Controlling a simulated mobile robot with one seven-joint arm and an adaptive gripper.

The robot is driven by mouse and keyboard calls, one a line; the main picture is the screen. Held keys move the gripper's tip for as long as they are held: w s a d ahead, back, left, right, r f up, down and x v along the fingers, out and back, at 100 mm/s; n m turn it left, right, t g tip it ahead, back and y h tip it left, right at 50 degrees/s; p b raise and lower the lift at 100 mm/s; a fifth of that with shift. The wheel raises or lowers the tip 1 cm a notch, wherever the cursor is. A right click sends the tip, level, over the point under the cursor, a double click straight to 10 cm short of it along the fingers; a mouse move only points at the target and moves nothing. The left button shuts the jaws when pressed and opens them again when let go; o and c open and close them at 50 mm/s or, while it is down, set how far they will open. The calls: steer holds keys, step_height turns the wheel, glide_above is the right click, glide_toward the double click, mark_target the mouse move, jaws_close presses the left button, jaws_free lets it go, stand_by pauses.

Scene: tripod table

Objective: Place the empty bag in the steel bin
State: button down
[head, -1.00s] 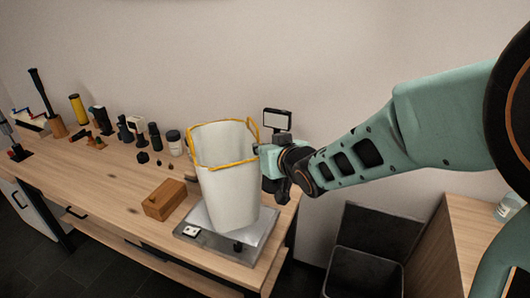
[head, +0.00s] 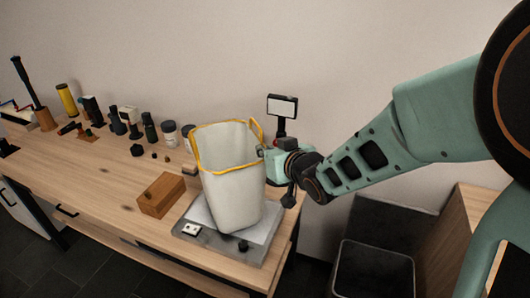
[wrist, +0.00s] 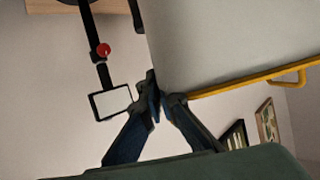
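The empty bag (head: 232,185) is a pale, tall bag with a yellow rim and yellow loop handles. It stands, slightly tilted, over a steel-topped scale (head: 263,243) on the wooden table; I cannot tell whether its bottom touches the plate. My gripper (head: 266,152) is at the right side of the bag's rim. In the wrist view the bag's wall (wrist: 220,40) fills the upper right, and my gripper's fingers (wrist: 158,97) come together at its edge, seemingly shut on it. The bin (head: 374,268) is a dark open box at the lower right, with a raised dark lid behind.
A display on a post (head: 282,106) stands just behind my gripper. A wooden block (head: 161,195) lies left of the scale. Several jars and dark tools line the table's back. A wooden cabinet (head: 450,240) stands right of the bin.

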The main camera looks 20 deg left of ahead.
steer(key=shift+a+f, duration=0.1)
steer(key=shift+f, duration=0.65)
steer(key=shift+r, duration=0.1)
steer(key=c, duration=2.7)
jaws_free()
steer(key=shift+f, duration=0.25)
steer(key=o, duration=0.5)
steer(key=shift+s, duration=0.1)
steer(key=shift+o, duration=0.2)
steer(key=shift+r, duration=0.1)
